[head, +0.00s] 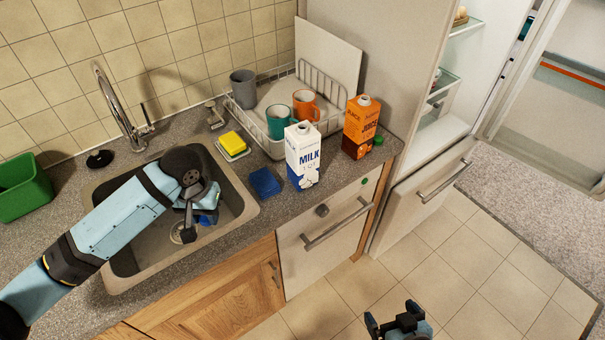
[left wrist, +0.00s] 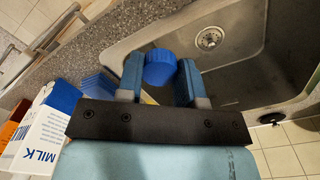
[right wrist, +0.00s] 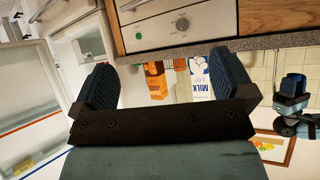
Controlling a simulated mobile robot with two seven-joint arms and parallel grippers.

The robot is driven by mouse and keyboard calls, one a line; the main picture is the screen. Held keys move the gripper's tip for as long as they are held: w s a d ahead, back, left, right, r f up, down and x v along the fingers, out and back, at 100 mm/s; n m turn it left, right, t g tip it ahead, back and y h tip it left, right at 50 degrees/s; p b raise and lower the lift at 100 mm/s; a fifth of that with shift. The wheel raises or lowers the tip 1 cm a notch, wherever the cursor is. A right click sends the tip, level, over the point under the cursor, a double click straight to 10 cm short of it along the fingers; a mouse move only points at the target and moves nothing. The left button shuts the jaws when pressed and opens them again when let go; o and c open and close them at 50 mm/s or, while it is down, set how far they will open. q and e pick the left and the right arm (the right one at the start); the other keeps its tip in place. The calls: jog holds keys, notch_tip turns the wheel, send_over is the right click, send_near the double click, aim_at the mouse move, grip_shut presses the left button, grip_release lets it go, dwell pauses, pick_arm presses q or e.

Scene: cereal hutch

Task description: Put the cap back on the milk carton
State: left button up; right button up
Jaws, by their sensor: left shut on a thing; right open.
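The white and blue milk carton (head: 302,158) stands upright on the counter right of the sink, with a bare white spout on top. It also shows in the left wrist view (left wrist: 42,125) and the right wrist view (right wrist: 201,78). My left gripper (head: 197,215) is over the sink basin, left of the carton. It is shut on the blue cap (left wrist: 160,67), which sits between its fingertips; in the head view the cap (head: 207,219) is partly hidden. My right gripper (head: 398,323) is open and empty, low in front of the counter, away from the carton.
An orange juice carton (head: 361,122) stands right of the milk, with a green cap (head: 378,140) beside it. A dish rack (head: 262,137) with mugs is behind. A blue cloth or sponge (head: 265,182) lies between sink (head: 250,208) and milk. A green bin (head: 22,190) is far left.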

notch_tip(320, 180, down, 6)
jog(key=b, duration=0.5)
pick_arm(q)
jog(key=w+r+m+b, duration=0.2)
jog(key=w+r, duration=0.1)
jog(key=w, duration=0.6)
pick_arm(e)
jog(key=n+t+y+b, duration=0.1)
jog(key=n+t+y, duration=0.3)
jog(key=t+y, duration=0.15)
send_near(303, 149)
notch_tip(303, 149, down, 3)
jog(key=w+d, duration=0.2)
pick_arm(q)
jog(key=w+d+r+m, duration=0.5)
jog(key=d+r+m, duration=0.3)
jog(key=d+m, duration=0.3)
jog(key=w+d+r+m, duration=0.5)
jog(key=d+r+m, duration=0.2)
jog(key=d+m, duration=0.4)
jog(key=shift+w+r, duration=0.2)
jog(key=shift+r, duration=0.15)
pick_arm(e)
jog(key=shift+w+a+f+g+y, duration=0.2)
jog(key=shift+g+y, duration=0.25)
jog(key=shift+w, duration=0.1)
jog(key=x, duration=1.2)
